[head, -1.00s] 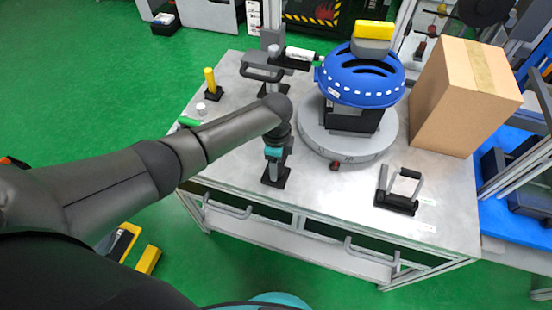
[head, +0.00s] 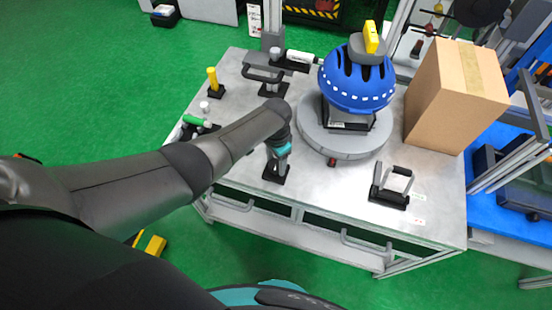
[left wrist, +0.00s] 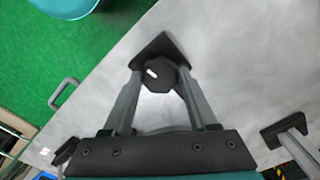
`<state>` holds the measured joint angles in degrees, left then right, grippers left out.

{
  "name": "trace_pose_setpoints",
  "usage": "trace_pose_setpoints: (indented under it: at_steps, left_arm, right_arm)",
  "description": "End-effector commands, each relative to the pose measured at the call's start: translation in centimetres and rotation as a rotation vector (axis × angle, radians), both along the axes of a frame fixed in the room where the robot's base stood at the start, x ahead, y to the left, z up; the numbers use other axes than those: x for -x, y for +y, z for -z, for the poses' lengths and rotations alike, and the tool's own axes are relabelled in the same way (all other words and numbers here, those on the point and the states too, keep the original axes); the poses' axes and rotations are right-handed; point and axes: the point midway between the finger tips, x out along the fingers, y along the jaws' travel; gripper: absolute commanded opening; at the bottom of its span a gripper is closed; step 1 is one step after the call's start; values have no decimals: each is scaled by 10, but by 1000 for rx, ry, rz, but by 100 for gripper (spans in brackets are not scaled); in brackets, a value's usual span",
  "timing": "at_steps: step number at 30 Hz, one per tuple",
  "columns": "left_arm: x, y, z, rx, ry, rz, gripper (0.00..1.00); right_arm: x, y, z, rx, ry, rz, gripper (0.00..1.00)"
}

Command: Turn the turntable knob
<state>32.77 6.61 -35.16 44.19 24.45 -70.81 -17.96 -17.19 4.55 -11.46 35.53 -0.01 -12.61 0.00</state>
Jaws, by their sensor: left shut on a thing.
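My left gripper (head: 277,170) is shut on a dark, many-sided knob (left wrist: 160,76), with one finger on each side. The knob stands on a black base plate (left wrist: 160,46), which shows in the head view (head: 276,175) near the table's front edge. Behind it to the right is the round grey turntable (head: 340,146). A blue helmet (head: 352,90) with a yellow-topped grey piece sits on a dark block on the turntable. In the head view my forearm and gripper hide most of the knob. My right gripper is not in view.
A cardboard box (head: 455,98) stands right of the turntable. A black-based handle (head: 391,188) is at the front right. A yellow post (head: 212,78), a T-shaped handle (head: 268,78) and a green-ended piece (head: 196,121) are on the left. Bare tabletop lies between the turntable and the front handle.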

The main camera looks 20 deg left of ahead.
Motion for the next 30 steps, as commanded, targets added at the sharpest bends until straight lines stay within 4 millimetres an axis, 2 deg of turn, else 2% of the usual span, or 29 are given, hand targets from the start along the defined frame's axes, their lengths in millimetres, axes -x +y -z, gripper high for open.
trace_pose_setpoints:
  at_steps: [9, 24, 25, 30]
  left_arm:
    - [0, 0, 0, 1, 0, -103, 3]
    - [0, -1, 0, 1, -2, -115, 3]
    - [0, -1, 0, 1, -2, -115, 62]
    - [0, 0, 0, 1, -1, -115, 81]
  right_arm:
    - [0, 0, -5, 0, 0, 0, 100]
    - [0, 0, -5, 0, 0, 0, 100]
    - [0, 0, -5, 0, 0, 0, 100]
    - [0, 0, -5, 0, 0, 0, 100]
